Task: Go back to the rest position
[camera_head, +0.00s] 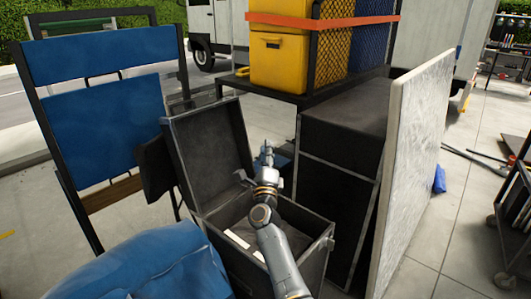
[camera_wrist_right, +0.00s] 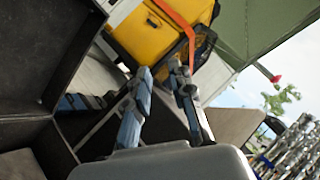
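My right arm reaches in from the bottom of the head view over an open black case (camera_head: 322,246). My right gripper (camera_head: 253,162) is above the case, in front of its raised lid (camera_head: 208,148). Its two fingers are spread apart with nothing seen between them. In the right wrist view the gripper (camera_wrist_right: 162,72) also shows both fingers apart and empty, with a yellow box (camera_wrist_right: 147,38) beyond them. My left gripper is not in view.
White items (camera_head: 238,239) lie inside the case. A blue folding chair (camera_head: 95,125) stands left, and a blue padded object (camera_head: 150,265) is in front. A black cabinet (camera_head: 340,180) and a pale upright panel (camera_head: 412,160) stand right. Yellow boxes (camera_head: 280,60) sit on a rack behind.

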